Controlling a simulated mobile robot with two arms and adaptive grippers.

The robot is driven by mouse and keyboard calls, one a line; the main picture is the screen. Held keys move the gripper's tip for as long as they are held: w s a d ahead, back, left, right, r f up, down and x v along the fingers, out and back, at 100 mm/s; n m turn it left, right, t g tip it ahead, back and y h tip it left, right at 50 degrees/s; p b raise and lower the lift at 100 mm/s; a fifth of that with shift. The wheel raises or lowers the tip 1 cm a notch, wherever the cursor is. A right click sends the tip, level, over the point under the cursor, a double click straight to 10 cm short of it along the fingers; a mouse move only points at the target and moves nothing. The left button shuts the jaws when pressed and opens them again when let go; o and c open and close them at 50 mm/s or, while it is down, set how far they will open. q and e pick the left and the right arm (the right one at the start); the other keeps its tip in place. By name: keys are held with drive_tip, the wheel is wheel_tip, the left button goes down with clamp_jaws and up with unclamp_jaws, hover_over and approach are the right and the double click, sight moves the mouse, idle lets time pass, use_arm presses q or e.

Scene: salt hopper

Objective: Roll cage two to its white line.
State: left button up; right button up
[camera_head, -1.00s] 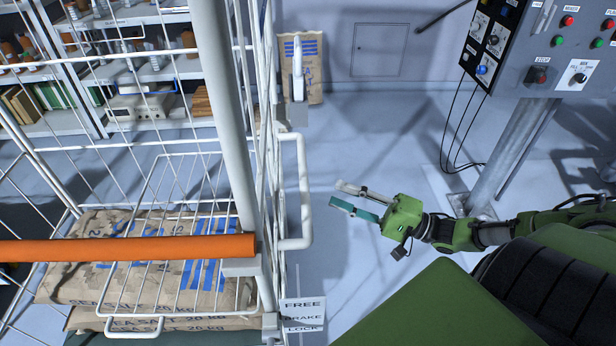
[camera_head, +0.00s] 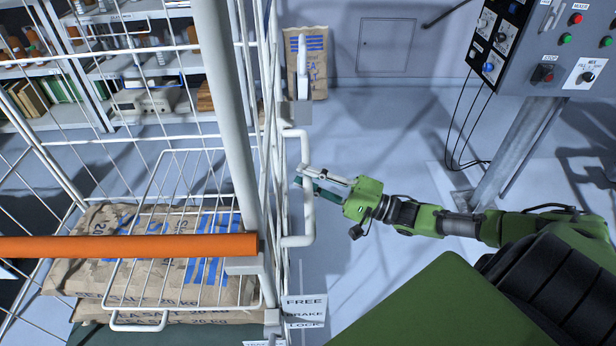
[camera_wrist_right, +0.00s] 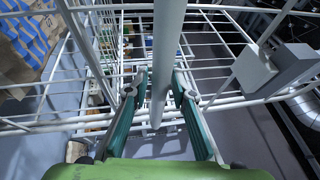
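The white wire roll cage (camera_head: 236,130) fills the left half of the head view, with an orange bar (camera_head: 130,246) across its near side. Paper sea salt sacks (camera_head: 150,270) lie stacked inside it. A white loop handle (camera_head: 307,225) stands out from its right side. My right gripper (camera_head: 303,176) is at the upper part of this handle. In the wrist view, its teal fingers stand apart on either side of the white upright bar (camera_wrist_right: 167,60), with a gap visible at the left finger. My left gripper is not in view. I cannot make out a white floor line.
A FREE/BRAKE/LOCK sign (camera_head: 303,311) is low on the cage's right side. A control panel (camera_head: 545,45) on a post (camera_head: 515,150) stands at the right, with hanging cables. A salt sack (camera_head: 306,65) leans at the back wall. Shelving (camera_head: 130,70) stands behind the cage. The floor (camera_head: 385,125) right of the cage is clear.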

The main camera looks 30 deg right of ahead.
clamp_jaws()
drive_tip(key=shift+d, duration=0.15)
drive_tip(key=d, duration=0.1)
drive_tip(key=s+d, duration=0.1)
drive_tip(key=shift+s+d, duration=0.3)
drive_tip(key=shift+o, duration=2)
unclamp_jaws()
drive_tip(key=shift+s+d, duration=0.15)
drive_tip(key=shift+o, duration=0.7)
drive_tip(key=shift+w+a, duration=0.2)
drive_tip(key=shift+a, duration=0.1)
drive_tip(key=v, duration=1.2)
